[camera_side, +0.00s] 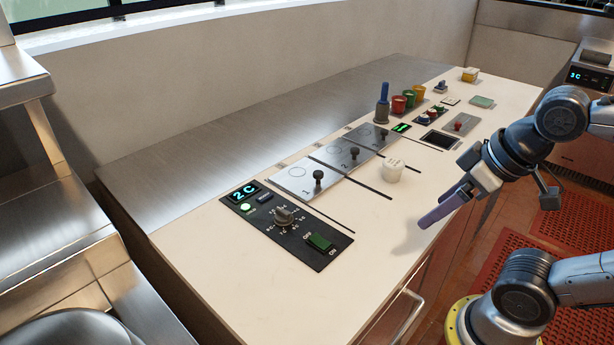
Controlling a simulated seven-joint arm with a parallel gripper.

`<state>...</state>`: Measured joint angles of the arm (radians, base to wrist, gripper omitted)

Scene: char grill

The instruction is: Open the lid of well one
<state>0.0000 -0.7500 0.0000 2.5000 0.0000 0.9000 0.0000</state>
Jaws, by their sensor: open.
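The lid of well one (296,178) is a flat metal plate marked 1. It lies flat on the counter, nearest of three numbered lids. A black knob (318,178) stands on its right part. My gripper (430,216) hangs over the counter's right edge, to the right of this lid and apart from it. Its purple fingers point down and left. They overlap from this side, so the gap is hard to see, but the gripper is open and nothing shows between them.
Lids two (337,155) and three (372,136) lie behind lid one. A black control panel (286,222) with dial and switch lies in front. Colored cups (408,98) and a blue-handled tool (382,103) stand farther back.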

